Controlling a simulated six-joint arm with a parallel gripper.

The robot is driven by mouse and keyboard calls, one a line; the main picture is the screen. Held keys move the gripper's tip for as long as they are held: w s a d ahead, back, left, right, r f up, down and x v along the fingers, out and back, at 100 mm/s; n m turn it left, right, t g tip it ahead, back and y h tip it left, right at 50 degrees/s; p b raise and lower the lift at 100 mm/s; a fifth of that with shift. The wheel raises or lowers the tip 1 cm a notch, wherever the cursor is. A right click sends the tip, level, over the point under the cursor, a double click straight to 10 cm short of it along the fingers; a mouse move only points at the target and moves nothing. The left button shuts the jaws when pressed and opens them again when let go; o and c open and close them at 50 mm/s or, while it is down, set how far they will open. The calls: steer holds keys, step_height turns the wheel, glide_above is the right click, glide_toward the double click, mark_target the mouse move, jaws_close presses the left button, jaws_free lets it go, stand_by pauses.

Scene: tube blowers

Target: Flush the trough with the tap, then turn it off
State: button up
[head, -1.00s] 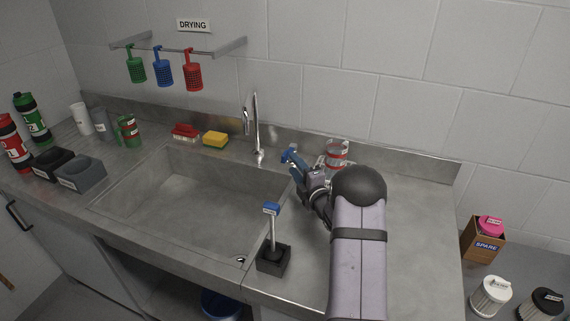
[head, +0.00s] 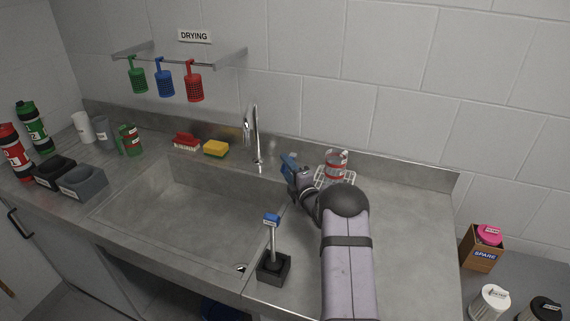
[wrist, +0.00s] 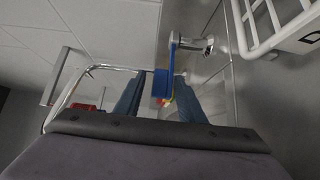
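The chrome tap (head: 255,140) stands at the back of the grey metal trough (head: 190,210), its spout turned down over it. My gripper (head: 288,163) is just right of the tap's base. In the wrist view my gripper (wrist: 160,98) has its two blue fingers apart. A blue lever (wrist: 162,82) shows in the gap between them, joined to a chrome fitting (wrist: 195,45). I cannot tell whether the fingers touch it. The bent chrome spout (wrist: 85,85) shows at left. No running water is visible.
A wire rack with a red-banded jar (head: 336,163) stands right of my gripper. A blue-topped brush (head: 272,240) stands in a dark holder at the trough's front right. A yellow sponge (head: 216,148) and red brush (head: 186,142) lie behind the trough.

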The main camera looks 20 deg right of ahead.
steer(key=shift+w, duration=0.6)
jaws_close()
steer(key=h+b, duration=0.1)
steer(key=b, duration=0.1)
steer(key=w+a+m+h+b, duration=0.1)
steer(key=shift+w+r+m+h+b, duration=0.1)
steer(key=shift+m+h+b, duration=0.2)
steer(key=shift+h+b, duration=0.1)
steer(key=shift+w+a+r+m+h+b, duration=0.15)
steer(key=shift+w+r+m+h+b, duration=0.1)
steer(key=shift+m+h+b, duration=0.45)
steer(key=shift+c, duration=0.5)
jaws_free()
steer(key=shift+r, duration=0.1)
steer(key=shift+o, duration=0.5)
